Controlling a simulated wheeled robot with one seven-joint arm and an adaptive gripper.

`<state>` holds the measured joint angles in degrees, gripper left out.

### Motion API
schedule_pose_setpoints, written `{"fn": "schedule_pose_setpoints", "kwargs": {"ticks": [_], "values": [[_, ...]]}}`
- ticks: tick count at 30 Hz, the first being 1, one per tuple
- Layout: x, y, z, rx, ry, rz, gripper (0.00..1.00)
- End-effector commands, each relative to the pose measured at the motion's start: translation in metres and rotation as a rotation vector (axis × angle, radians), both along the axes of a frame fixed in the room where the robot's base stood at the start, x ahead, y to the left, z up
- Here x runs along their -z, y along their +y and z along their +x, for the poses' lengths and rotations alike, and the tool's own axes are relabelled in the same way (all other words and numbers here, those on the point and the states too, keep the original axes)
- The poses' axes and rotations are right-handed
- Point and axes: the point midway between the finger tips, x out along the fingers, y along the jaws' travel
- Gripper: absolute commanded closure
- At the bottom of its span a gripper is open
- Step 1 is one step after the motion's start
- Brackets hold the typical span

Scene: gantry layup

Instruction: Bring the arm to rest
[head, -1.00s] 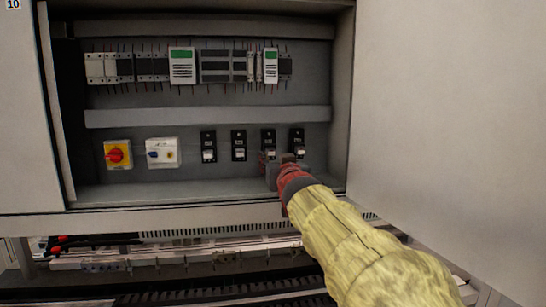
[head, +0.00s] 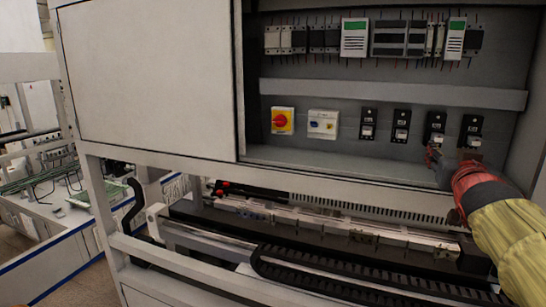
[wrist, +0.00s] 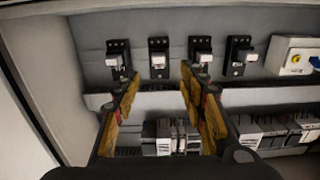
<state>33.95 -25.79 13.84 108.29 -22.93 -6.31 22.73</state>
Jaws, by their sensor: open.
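My gripper (head: 452,162) is at the right of the head view, in front of the open cabinet, just below the two rightmost black breakers (head: 435,128) (head: 471,131). In the wrist view its two yellow-padded fingers (wrist: 160,80) are spread apart with nothing between them. Past the fingers, the wrist view shows the row of black breakers with white levers (wrist: 158,60) and the grey panel. I cannot tell the exact gap between fingertips and panel. My yellow-sleeved arm runs out of the head view at the lower right.
The cabinet holds a red-and-yellow rotary switch (head: 282,121), a white switch box (head: 323,124) and a grey duct (head: 390,93). A cabinet door panel (head: 150,75) stands at left. Below are rails and a black cable chain (head: 350,275). A bench (head: 45,215) stands far left.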

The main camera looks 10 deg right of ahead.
Motion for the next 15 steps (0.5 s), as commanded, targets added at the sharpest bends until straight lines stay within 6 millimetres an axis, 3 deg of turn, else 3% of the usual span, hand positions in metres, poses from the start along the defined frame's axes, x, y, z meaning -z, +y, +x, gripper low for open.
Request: {"fn": "schedule_pose_setpoints", "kwargs": {"ticks": [5, 11, 15], "values": [[0.044, 0.045, -0.007, -0.036, 0.113, 0.065, 0.58], [0.14, 0.135, -0.042, -0.132, 0.376, 0.175, 0.58], [0.203, 0.195, -0.082, -0.222, 0.568, 0.23, 0.58]]}}
